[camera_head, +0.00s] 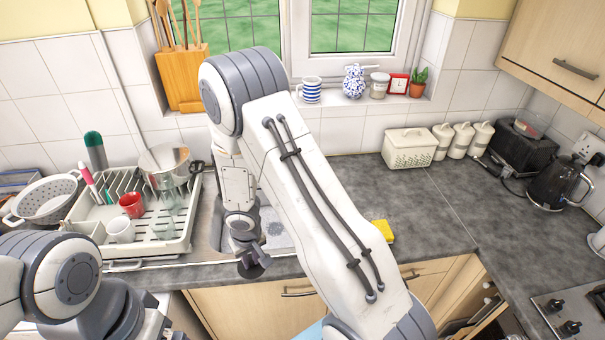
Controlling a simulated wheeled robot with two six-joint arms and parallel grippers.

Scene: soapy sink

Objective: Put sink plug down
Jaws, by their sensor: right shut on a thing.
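My right arm reaches up from the bottom and bends down over the front of the sink (275,240). Its gripper (247,250) points down near the counter's front edge. The gripper is shut on a small dark round piece (254,267), which looks like the sink plug. The fingers are small and partly merge with the dark piece. My arm hides much of the sink. My left arm shows at the lower left, but its gripper is out of view.
A dish rack (150,246) with a red mug (132,204), white mug (120,229) and pot (165,165) stands left of the sink. A yellow sponge (383,230) lies right of my arm. The grey counter (430,215) beyond it is mostly clear.

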